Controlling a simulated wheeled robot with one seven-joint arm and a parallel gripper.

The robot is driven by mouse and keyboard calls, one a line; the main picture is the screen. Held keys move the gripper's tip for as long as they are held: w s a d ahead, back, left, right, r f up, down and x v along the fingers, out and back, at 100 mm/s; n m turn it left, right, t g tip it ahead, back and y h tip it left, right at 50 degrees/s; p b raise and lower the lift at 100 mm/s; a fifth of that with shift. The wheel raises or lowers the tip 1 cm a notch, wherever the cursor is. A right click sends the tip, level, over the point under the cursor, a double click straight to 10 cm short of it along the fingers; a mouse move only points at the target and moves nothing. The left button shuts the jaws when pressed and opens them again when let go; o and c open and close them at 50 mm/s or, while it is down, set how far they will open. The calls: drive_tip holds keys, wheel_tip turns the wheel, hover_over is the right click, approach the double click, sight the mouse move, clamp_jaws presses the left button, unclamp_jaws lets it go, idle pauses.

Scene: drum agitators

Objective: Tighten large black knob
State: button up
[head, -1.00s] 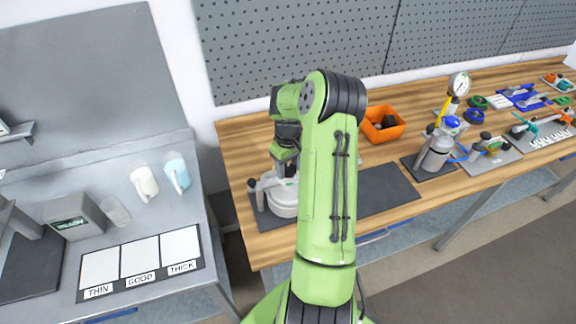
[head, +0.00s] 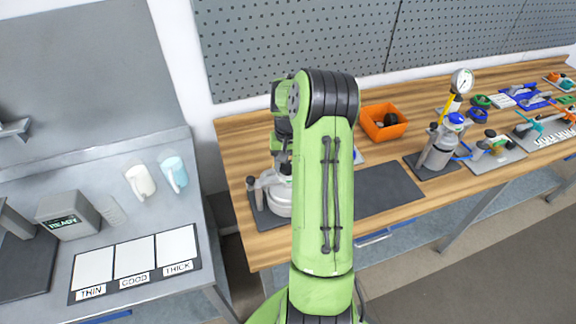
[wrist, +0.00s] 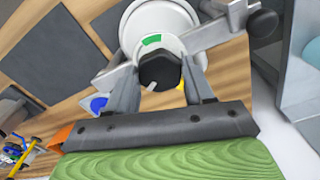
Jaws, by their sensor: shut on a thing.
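The large black knob (wrist: 160,71) sits on the white, round-bodied agitator (wrist: 152,24) in the wrist view, with a small pale pointer mark on its lower edge. My gripper (wrist: 163,78) has one grey finger on each side of the knob and is shut on it. In the head view the agitator (head: 278,205) stands at the left end of the wooden bench. My arm hides its right part, and the knob cannot be made out there.
A metal bar with a smaller black knob (wrist: 262,22) extends beside the agitator. On the bench are a dark mat (head: 385,190), an orange bin (head: 382,133) and a gauge-topped cylinder (head: 440,150). A steel table (head: 150,215) with cups stands left, across a gap.

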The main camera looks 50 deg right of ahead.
sight(288, 166)
drive_tip(key=m+b, duration=0.2)
drive_tip(key=m, duration=0.3)
drive_tip(key=shift+w+m, duration=0.1)
drive_tip(key=shift+m, duration=0.2)
drive_tip(key=shift+d+r+m+b, duration=0.15)
drive_tip(key=shift+m+b, duration=0.45)
drive_tip(key=shift+m, duration=1.4)
drive_tip(key=o, duration=0.8)
drive_tip(key=shift+o, duration=1.2)
wheel_tip(288, 166, up, 16)
drive_tip(key=p, duration=0.1)
drive_tip(key=shift+p, duration=0.35)
